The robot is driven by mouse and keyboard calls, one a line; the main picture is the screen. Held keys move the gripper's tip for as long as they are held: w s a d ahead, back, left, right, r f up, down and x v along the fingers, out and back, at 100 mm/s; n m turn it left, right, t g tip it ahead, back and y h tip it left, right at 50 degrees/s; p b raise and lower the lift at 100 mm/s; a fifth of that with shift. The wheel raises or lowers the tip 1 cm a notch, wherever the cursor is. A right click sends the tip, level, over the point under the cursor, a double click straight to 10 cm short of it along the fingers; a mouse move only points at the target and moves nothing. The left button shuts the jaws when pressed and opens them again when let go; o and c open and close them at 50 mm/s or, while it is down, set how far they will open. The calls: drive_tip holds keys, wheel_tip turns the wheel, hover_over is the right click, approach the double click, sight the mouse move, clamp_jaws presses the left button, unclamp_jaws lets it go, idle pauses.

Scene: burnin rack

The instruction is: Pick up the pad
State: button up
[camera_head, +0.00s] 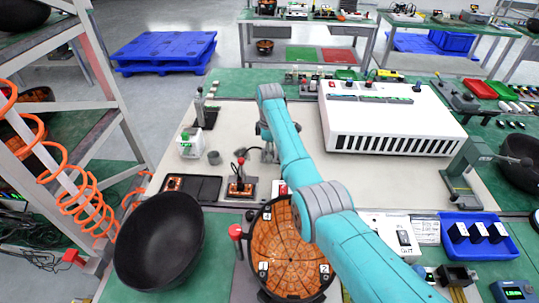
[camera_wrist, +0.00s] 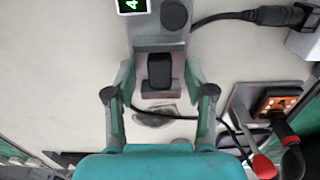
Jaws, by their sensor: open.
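A small dark block (camera_wrist: 158,70), which may be the pad, sits in a grey metal holder (camera_wrist: 160,96) in the wrist view. The holder is at the foot of a grey device with a lit display (camera_wrist: 132,5) and a round dark knob. My gripper (camera_wrist: 159,82) is open, with one finger on each side of the block and holder. Gaps show between fingers and block; height above it is hard to judge. In the head view my gripper (camera_head: 267,150) is over the pale bench mat, and my arm hides much around it. I cannot clearly see the block there.
An orange board with a red-and-black lever (camera_head: 240,187) stands close by; it also shows in the wrist view (camera_wrist: 278,104). A large white slotted unit (camera_head: 390,120) is to the right. A black bowl (camera_head: 160,240) and a round orange-lined fixture (camera_head: 290,250) are in front.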

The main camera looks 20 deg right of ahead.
drive_tip(key=c, duration=0.8)
